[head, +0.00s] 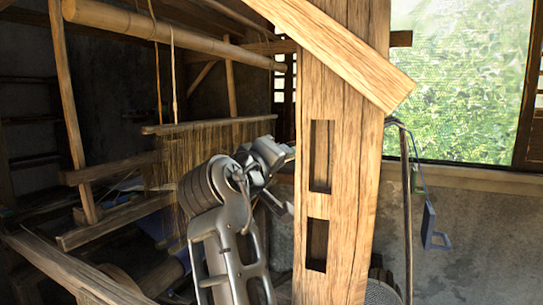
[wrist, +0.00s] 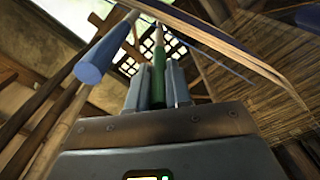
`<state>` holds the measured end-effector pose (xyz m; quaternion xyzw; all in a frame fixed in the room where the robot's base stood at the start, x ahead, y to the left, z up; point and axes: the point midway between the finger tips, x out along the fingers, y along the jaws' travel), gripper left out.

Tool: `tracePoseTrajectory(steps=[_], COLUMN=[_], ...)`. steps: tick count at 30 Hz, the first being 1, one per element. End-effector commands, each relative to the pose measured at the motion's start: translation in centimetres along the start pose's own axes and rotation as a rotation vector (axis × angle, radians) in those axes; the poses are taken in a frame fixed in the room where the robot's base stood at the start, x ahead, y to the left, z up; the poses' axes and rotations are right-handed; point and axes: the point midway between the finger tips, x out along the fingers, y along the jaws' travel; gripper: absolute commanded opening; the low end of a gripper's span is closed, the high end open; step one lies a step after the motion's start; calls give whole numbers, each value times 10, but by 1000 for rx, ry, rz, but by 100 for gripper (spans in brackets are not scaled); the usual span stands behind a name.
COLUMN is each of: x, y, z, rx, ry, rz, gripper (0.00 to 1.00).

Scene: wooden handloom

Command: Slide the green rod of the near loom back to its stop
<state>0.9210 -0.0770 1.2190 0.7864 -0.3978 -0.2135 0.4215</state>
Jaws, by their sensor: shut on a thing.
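The green rod (wrist: 158,62) runs away from my gripper (wrist: 159,72) in the wrist view, between the two grey fingers. My gripper is shut on it. In the head view my arm reaches toward the loom, and its wrist end lies beside a thick wooden post. The post hides the fingertips and the rod there. The near loom's hanging threads (head: 225,145) show behind my arm. The rod's stop cannot be made out in either view.
The thick wooden post (head: 343,190) with two slots stands close in front, right of my arm. A blue-ended rod (wrist: 97,62) lies left of the fingers in the wrist view. A long beam (head: 175,35) crosses above. A blue frame (head: 429,226) hangs at right.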

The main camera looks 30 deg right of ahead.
Motion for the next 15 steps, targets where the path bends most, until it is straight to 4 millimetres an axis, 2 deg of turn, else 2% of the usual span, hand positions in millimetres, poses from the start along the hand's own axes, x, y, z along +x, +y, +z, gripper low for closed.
tracePoseTrajectory(steps=[5,6,13,15], x=[1,1,1,1], y=[2,2,2,2], z=[4,4,3,3], rx=[2,2,2,2], ry=[-11,-12,-9,-8], rz=[4,5,4,4], gripper=[0,20,42,44])
